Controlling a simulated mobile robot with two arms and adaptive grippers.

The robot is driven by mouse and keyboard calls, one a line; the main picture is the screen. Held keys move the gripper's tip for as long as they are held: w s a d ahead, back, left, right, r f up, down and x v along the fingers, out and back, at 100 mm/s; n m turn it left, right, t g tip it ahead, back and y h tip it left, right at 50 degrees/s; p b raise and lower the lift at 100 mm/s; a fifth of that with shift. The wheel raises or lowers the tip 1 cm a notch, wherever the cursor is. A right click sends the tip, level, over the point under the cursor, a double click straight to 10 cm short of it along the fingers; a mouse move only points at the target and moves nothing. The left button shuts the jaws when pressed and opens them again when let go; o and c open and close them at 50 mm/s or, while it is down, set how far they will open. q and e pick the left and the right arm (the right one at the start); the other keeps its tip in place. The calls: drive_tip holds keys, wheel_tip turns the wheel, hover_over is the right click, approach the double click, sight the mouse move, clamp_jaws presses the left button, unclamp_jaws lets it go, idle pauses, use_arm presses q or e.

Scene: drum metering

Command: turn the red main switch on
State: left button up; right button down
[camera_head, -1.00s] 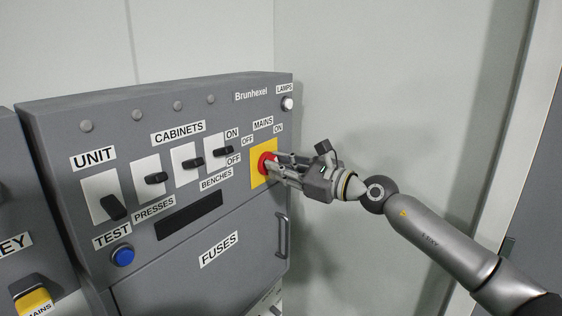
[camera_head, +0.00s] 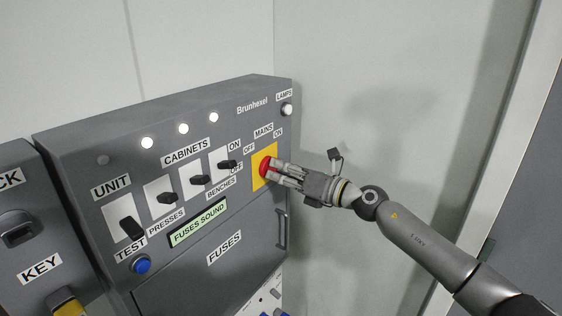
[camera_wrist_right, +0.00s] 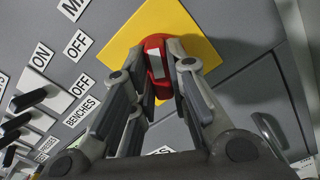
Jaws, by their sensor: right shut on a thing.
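The red main switch (camera_head: 264,164) sits on a yellow plate (camera_head: 262,183) under the MAINS label, at the right of the grey panel, with OFF and ON labels above it. My right gripper (camera_head: 273,169) is shut on the switch's red grip, reaching in from the right. In the right wrist view the red grip (camera_wrist_right: 153,46), with a white mark, lies between the two fingers (camera_wrist_right: 158,87) in front of the yellow plate (camera_wrist_right: 190,25). The fingers hide part of the switch. My left gripper is not in view.
Three round lamps (camera_head: 183,129) on the panel top are lit; a fourth (camera_head: 103,160) is dark. A green display (camera_head: 199,224) reads FUSES SOUND. Black cabinet switches (camera_head: 167,197), a blue TEST button (camera_head: 141,265) and a door handle (camera_head: 282,229) are near. A wall stands behind.

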drive_tip(key=shift+m+p, duration=1.05)
drive_tip(key=shift+m, duration=0.35)
drive_tip(key=c, duration=1.4)
unclamp_jaws()
drive_tip(key=shift+d, duration=0.15)
drive_tip(key=v, duration=1.2)
drive_tip(key=shift+f, duration=0.15)
